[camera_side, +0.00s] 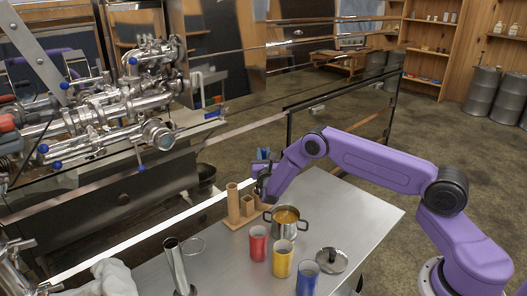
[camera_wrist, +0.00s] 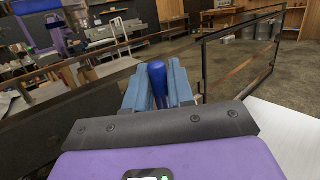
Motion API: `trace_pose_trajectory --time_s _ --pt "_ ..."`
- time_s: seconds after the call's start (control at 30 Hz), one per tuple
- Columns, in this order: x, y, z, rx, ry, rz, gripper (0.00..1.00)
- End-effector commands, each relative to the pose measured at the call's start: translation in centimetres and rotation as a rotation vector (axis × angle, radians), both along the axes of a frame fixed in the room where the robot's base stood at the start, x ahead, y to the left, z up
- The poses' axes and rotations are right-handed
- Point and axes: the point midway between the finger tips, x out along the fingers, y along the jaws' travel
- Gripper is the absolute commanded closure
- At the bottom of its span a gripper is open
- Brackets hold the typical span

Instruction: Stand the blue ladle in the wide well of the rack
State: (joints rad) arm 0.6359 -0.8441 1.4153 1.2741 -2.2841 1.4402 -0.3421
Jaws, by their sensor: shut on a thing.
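My gripper (camera_wrist: 160,88) is shut on the blue ladle's handle (camera_wrist: 157,80), which stands up between the two blue-grey fingers in the wrist view. In the side view my gripper (camera_side: 264,164) is above the right end of the wooden rack (camera_side: 235,222). The rack has upright holders of different heights, the tallest at the left. My gripper and wrist partly cover its right side, and I cannot tell which holder is the wide well. The ladle's lower part and bowl are hidden in both views, so I cannot tell whether it touches the rack.
A two-handled pot (camera_side: 286,220) of orange liquid stands close to the rack's right. Red (camera_side: 258,244), yellow (camera_side: 283,259) and blue (camera_side: 307,277) cups stand in front. A lid (camera_side: 331,260) lies at right, and a tall metal cylinder (camera_side: 175,264) stands at left. The table's right side is clear.

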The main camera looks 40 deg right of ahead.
Motion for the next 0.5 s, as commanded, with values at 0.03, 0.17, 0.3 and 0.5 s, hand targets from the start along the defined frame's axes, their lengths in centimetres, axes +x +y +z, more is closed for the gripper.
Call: trace_pose_trajectory --time_s 0.03,0.17,0.3,0.5 --pt "0.0 0.0 -0.3 -0.001 -0.001 0.001 0.97" --pt "0.0 0.1 -1.1 -0.001 -0.001 0.001 0.97" --pt "0.0 0.0 -1.9 -0.001 -0.001 0.001 0.97" --pt "0.0 0.0 -3.1 -0.001 -0.002 0.0 0.97"
